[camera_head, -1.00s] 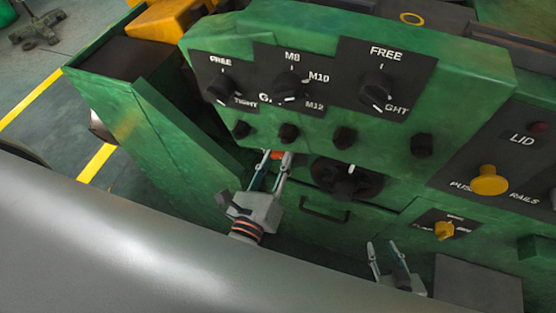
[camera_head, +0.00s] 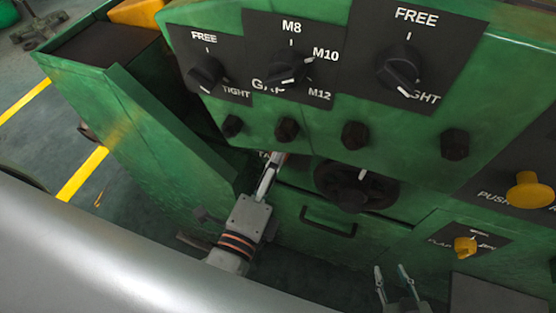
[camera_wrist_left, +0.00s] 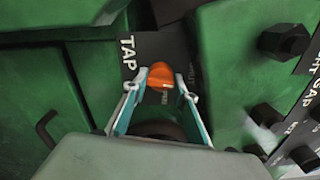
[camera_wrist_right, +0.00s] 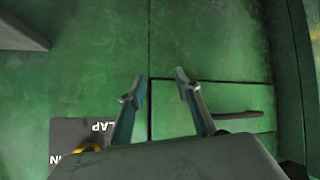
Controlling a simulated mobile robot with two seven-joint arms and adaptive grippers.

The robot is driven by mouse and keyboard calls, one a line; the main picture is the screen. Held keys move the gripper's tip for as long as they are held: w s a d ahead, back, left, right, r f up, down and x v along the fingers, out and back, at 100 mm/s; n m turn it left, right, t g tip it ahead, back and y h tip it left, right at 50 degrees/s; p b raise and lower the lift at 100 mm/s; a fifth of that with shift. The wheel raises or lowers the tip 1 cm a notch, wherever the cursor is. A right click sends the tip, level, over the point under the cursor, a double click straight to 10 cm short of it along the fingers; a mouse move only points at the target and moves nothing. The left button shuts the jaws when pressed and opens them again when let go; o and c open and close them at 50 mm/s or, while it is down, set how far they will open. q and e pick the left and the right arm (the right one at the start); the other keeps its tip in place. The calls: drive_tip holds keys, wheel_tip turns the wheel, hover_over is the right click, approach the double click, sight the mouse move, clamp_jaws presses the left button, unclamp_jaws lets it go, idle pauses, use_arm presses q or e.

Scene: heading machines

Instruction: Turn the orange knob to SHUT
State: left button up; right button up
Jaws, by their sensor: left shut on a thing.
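The orange knob (camera_wrist_left: 161,77) shows in the left wrist view, on a dark plate (camera_wrist_left: 128,58) marked TAP. My left gripper (camera_wrist_left: 161,84) has a finger on each side of it and is shut on it. In the head view my left gripper (camera_head: 276,160) reaches under the green control panel, and its fingers largely hide the knob.
The overhanging green panel (camera_head: 300,128) carries black dials and several dark bolts (camera_head: 355,135) close above my left gripper. A dark round knob (camera_head: 355,187) and a drawer handle (camera_head: 328,222) are to its right. A yellow knob (camera_head: 465,246) sits above and right of my right gripper.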

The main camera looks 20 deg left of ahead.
use_arm(q)
drive_tip(key=shift+f+n+b, duration=0.1)
drive_tip(key=shift+n+b, duration=0.4)
drive_tip(key=shift+n, duration=0.4)
drive_tip(key=o, duration=1.1)
drive_tip(key=s, duration=1.2)
drive_tip(key=shift+a, duration=0.25)
